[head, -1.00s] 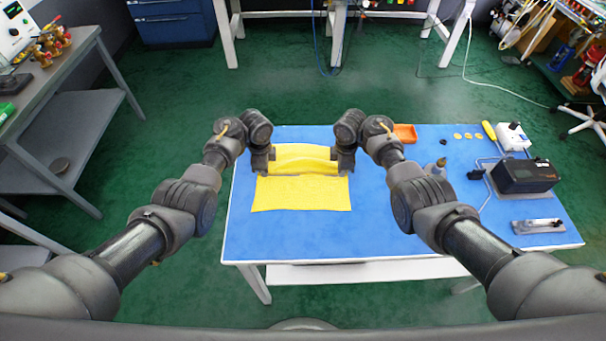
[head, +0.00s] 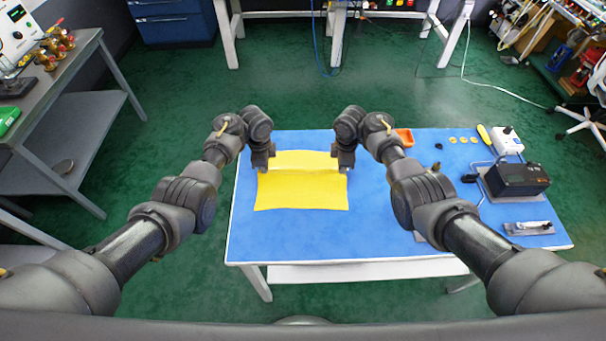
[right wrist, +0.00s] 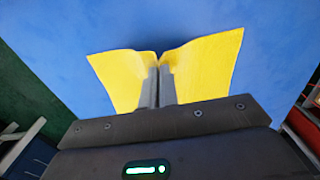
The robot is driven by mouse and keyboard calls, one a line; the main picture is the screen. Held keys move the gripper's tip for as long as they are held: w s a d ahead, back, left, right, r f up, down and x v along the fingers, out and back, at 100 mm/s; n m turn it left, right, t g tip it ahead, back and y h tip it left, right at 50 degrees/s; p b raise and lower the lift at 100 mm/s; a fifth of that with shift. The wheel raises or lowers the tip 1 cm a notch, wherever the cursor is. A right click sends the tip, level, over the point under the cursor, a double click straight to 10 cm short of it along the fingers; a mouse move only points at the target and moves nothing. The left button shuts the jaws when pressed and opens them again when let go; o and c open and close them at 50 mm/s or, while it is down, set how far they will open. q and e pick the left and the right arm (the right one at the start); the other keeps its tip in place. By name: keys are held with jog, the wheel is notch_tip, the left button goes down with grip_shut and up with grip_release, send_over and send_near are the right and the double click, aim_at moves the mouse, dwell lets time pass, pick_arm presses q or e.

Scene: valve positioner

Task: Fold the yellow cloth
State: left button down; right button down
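The yellow cloth (head: 302,192) lies on the left part of the blue table top. Its near part is flat, and a paler far part spans between my two grippers. My left gripper (head: 263,167) is at the cloth's left edge and appears shut on it. My right gripper (head: 345,167) is at the right edge. In the right wrist view, my right gripper's fingers (right wrist: 157,88) are close together with the cloth (right wrist: 207,65) pinched between them and spreading out on both sides. The fingertips are small in the head view.
The blue table (head: 330,235) is clear in front of the cloth. To the right are an orange tray (head: 404,136), a black device (head: 516,180), a white box (head: 506,140), a metal fixture (head: 529,228) and a yellow-handled tool (head: 484,134).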

pick_arm(q)
jog(key=shift+r, duration=0.25)
pick_arm(e)
jog(key=shift+r, duration=0.25)
